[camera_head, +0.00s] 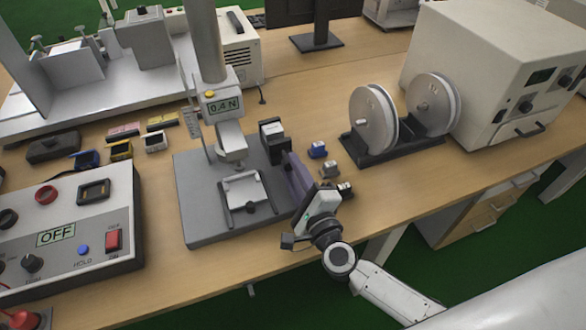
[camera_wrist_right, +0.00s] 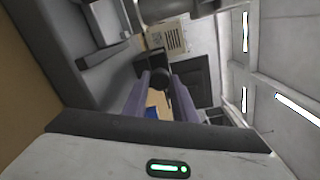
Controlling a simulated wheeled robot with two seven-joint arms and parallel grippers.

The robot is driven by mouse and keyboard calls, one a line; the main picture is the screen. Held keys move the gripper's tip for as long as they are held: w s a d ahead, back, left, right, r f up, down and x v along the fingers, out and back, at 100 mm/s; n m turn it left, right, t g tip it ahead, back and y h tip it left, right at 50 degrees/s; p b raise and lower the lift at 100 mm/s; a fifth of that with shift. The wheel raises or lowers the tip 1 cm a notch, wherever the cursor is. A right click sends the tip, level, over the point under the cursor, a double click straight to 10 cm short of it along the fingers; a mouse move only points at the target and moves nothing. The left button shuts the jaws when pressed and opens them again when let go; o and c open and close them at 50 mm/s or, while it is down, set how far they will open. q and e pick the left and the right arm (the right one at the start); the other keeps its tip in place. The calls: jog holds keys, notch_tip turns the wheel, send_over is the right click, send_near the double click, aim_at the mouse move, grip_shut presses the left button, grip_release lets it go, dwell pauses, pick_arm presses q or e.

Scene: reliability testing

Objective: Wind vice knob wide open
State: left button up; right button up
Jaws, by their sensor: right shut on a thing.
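The small vice (camera_head: 243,190) has a silver block between dark jaws and sits on the test stand's grey base plate (camera_head: 205,218). My right gripper (camera_head: 294,166) reaches in from the lower right, beside the vice's right side. The silver vice block (camera_wrist_right: 108,20) also shows at the upper left of the wrist view. My left gripper is not in view.
The stand's column with a force gauge (camera_head: 222,104) rises behind the vice. A small blue block (camera_head: 317,150) and twin white reels (camera_head: 374,118) stand to the right. A control box (camera_head: 75,245) reading OFF is at left.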

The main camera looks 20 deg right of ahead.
jog(key=o, duration=1)
jog(key=shift+o, duration=0.2)
jog(key=s, duration=0.7)
jog(key=s+b, duration=0.1)
jog(key=s, duration=0.2)
jog(key=shift+s+d+r, duration=0.1)
jog(key=shift+s+d, duration=0.05)
jog(key=shift+d, duration=0.1)
